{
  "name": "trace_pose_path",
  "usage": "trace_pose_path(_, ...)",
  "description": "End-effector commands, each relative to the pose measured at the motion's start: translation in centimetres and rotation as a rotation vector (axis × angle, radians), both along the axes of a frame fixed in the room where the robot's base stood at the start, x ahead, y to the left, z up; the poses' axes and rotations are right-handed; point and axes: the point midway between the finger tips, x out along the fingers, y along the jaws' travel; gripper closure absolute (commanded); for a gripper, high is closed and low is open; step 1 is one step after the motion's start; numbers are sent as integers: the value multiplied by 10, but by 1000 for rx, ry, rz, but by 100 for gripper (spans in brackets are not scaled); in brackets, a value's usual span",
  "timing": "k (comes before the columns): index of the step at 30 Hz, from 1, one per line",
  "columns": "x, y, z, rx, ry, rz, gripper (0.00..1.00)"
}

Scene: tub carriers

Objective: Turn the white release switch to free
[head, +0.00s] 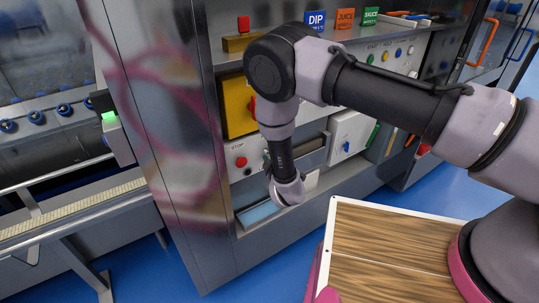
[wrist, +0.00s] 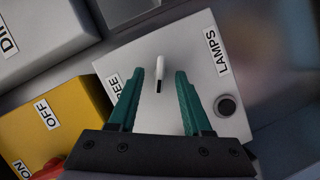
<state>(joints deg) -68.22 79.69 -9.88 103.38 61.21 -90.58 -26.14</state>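The white release switch (wrist: 160,68) shows in the wrist view as a small upright white lever with a dark lower end. It stands on a pale panel (wrist: 200,65), with a partly covered label ending in "REE" to its left and a "LAMPS" label to its right. My gripper (wrist: 159,75) is open, its two teal fingers on either side of the switch in the picture. I see no contact; the remaining depth is hard to judge. In the head view my arm bends down in front of the cabinet, and I cannot make out the switch or the fingers.
A dark round button (wrist: 226,105) sits right of the fingers. A yellow ON/OFF box (wrist: 45,125) stands close on the left. In the head view, a red stop button (head: 241,162) and a white box (head: 352,132) flank my wrist. A wood-patterned tray (head: 385,250) lies below.

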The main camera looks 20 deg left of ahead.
Motion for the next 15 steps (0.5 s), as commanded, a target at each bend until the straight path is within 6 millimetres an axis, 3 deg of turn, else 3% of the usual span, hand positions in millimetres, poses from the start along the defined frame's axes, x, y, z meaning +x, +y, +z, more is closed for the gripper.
trace_pose_path(10,-3,-2,0,-1,1,0,50)
trace_pose_path(15,-23,-12,4,-3,1,2,50)
